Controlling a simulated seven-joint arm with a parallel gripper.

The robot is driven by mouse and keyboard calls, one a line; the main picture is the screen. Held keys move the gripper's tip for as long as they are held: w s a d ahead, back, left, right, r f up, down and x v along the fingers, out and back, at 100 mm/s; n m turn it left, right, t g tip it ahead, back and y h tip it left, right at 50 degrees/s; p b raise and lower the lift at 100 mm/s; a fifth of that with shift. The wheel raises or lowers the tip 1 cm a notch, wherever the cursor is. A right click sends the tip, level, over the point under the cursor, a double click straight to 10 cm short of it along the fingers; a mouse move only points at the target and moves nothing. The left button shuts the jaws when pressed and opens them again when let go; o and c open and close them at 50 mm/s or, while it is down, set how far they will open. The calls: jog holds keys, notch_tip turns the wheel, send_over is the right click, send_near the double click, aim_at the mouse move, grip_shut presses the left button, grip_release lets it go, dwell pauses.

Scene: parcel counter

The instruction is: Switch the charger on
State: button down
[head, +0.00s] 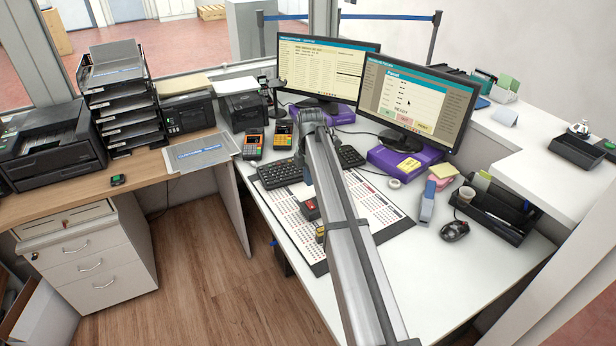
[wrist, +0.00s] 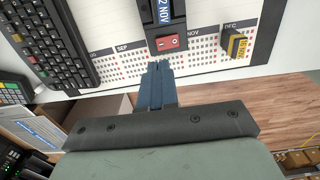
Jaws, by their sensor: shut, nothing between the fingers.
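A small dark box with a red rocker-like top (wrist: 172,42) sits on the desk mat. It looks like the charger's switch, but I cannot read which way it is set. A red part of it also shows in the head view (head: 310,208), beside my arm. My gripper (wrist: 158,70) is shut and empty, its blue fingertips just short of the red part in the wrist view. I cannot tell whether they touch it. In the head view my arm hides most of the gripper. A blue "NOV" label (wrist: 164,12) lies beyond the red part.
Two card terminals (head: 253,145) (head: 283,136) stand behind.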

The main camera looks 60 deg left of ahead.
aim_at(308, 201)
jog(key=shift+s+a+f, duration=0.1)
jog(key=shift+f, duration=1.65)
jog(key=shift+s+a+f, duration=0.1)
jog(key=shift+f, duration=1.6)
jog(key=shift+f, duration=0.65)
dwell(0.3)
jog(key=shift+r, duration=2.1)
dwell(1.5)
